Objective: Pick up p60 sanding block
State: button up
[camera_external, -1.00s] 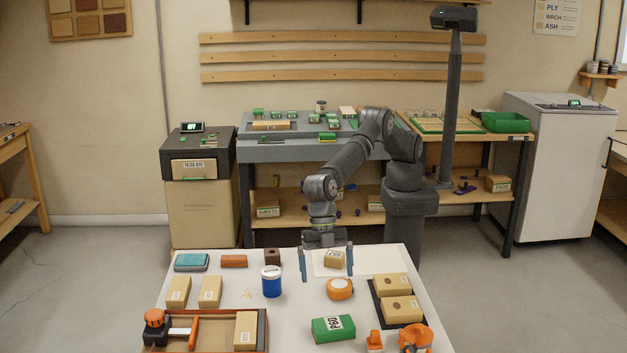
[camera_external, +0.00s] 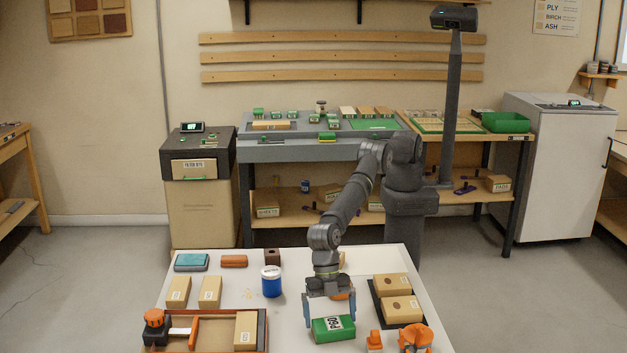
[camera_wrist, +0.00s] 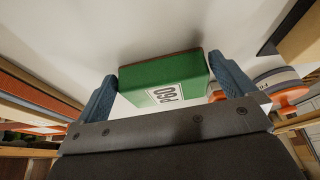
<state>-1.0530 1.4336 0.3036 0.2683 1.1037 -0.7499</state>
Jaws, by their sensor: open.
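The P60 sanding block is a green block (camera_external: 333,330) with a white "P60" label, lying on the white table near its front. It also shows in the wrist view (camera_wrist: 165,78), between the two blue fingers. My gripper (camera_external: 330,315) is open, with one finger on each side of the block; in the wrist view the gripper (camera_wrist: 168,95) has a small gap on the left side and the block close to the right finger. I cannot tell whether a finger touches it.
An orange tape-like roll (camera_external: 343,294) sits just behind my gripper. A dark tray (camera_external: 411,322) with tan blocks stands to the right, orange items (camera_external: 415,340) at front right. A blue jar (camera_external: 271,283) and a wooden tray (camera_external: 262,338) are to the left.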

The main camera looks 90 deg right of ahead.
jog(key=shift+f, duration=0.1)
jog(key=c, duration=0.6)
jog(key=shift+c, duration=0.4)
